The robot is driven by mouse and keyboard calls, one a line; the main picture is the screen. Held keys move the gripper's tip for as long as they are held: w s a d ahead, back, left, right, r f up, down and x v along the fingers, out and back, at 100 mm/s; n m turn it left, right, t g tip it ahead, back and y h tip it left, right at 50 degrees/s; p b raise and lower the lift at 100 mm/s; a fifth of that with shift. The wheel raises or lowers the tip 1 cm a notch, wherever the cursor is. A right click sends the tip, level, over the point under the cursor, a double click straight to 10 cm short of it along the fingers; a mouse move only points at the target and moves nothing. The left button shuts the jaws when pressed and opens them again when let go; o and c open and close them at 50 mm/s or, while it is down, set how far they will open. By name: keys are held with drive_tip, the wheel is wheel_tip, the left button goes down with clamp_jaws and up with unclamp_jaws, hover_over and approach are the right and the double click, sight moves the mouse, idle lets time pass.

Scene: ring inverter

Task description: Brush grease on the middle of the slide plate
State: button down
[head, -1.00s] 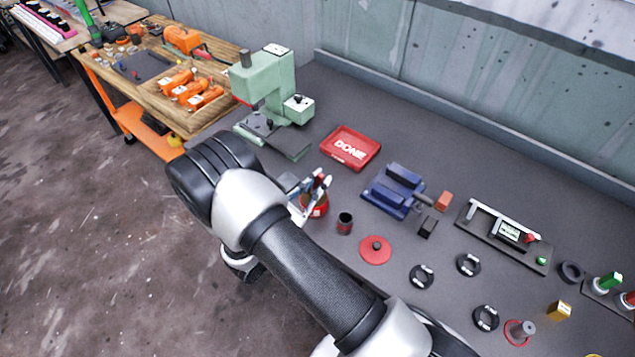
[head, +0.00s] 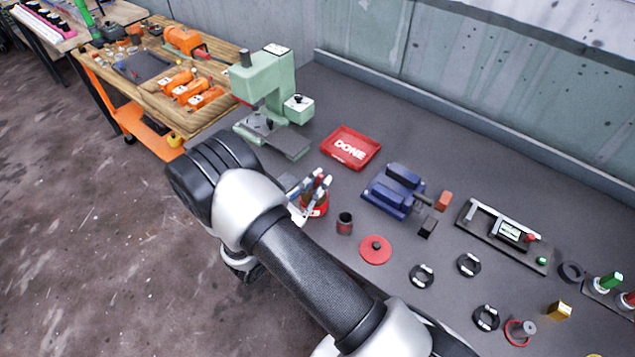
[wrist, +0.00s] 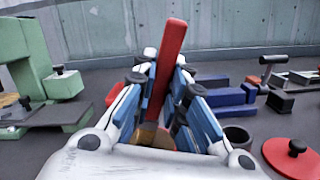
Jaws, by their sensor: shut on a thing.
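My gripper (head: 312,187) is shut on a red-handled brush (wrist: 170,55), which stands upright between the fingers in the wrist view. Its bristles are hidden. A red tin (head: 316,208) shows just below my fingers, partly covered by them. I cannot tell whether the brush touches its contents. The red round lid (head: 376,250) with a dark knob lies flat on the bench. A flat grey plate (head: 290,145), apparently the slide plate, sticks out from the foot of the green press (head: 262,85). It also shows at the left of the wrist view (wrist: 60,115), apart from my gripper.
A small dark cup (head: 344,224) stands close right of the tin. A red DONE tray (head: 350,148) and a blue vise (head: 393,190) stand behind. Several black rings and a fixture (head: 503,237) lie farther right. The bench between press and tray is clear.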

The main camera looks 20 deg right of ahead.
drive_tip(key=shift+r+p, duration=2.5)
drive_tip(key=shift+r, duration=1)
drive_tip(key=shift+f, duration=0.15)
